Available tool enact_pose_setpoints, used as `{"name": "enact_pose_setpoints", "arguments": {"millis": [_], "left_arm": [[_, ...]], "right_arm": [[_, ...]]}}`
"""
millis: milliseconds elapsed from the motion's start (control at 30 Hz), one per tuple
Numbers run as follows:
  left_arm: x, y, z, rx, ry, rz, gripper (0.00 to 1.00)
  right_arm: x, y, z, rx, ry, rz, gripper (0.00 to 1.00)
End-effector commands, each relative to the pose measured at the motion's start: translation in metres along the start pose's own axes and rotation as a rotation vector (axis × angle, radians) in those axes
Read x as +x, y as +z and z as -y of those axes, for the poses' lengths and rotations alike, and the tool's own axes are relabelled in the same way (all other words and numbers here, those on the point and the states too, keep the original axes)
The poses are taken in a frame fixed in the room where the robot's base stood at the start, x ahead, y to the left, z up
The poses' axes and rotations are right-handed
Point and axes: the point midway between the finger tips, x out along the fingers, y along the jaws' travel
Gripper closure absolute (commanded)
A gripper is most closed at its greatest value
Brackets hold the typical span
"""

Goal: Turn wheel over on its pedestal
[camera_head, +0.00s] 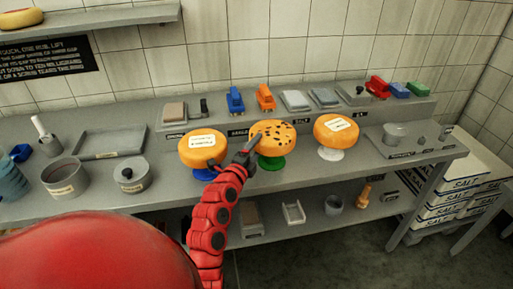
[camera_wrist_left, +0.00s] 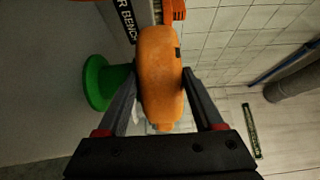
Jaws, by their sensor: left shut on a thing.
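An orange cheese wheel with dark spots on top (camera_head: 277,134) is at the green pedestal (camera_head: 270,163), in the middle of the bench. My left gripper (camera_head: 249,151) reaches it from the front left and is shut on its rim. In the left wrist view the wheel (camera_wrist_left: 160,75) is edge-on between the two fingers (camera_wrist_left: 160,98), and the green pedestal (camera_wrist_left: 97,83) is beside it on the left. Whether the wheel touches the pedestal is hard to tell. Its underside is hidden in the head view. My right gripper is not in view.
A labelled orange wheel on a blue pedestal (camera_head: 204,174) stands close on the left. Another on a white pedestal (camera_head: 331,154) stands on the right. Behind are blue (camera_head: 235,100) and orange (camera_head: 265,97) tools on a raised ledge. Metal pots (camera_head: 65,178) stand at the left.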

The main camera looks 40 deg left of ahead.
Motion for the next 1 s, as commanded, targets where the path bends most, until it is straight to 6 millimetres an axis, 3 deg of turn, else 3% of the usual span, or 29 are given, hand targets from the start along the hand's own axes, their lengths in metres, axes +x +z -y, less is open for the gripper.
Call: {"name": "enact_pose_setpoints", "arguments": {"millis": [567, 600, 767, 1000], "left_arm": [[0.0, 0.0, -0.0007, 0.0, -0.009, 0.0, 1.0], [0.0, 0.0, -0.0005, 0.0, -0.009, 0.0, 0.3], [0.0, 0.0, -0.0013, 0.0, -0.006, 0.0, 0.01], [-0.0005, 0.0003, -0.0043, 0.002, 0.0, 0.001, 0.0]], "right_arm": [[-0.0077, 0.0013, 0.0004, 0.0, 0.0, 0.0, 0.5], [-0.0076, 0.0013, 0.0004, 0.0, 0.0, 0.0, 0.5], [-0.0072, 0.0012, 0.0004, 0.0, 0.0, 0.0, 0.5], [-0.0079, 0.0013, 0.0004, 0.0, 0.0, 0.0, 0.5]]}}
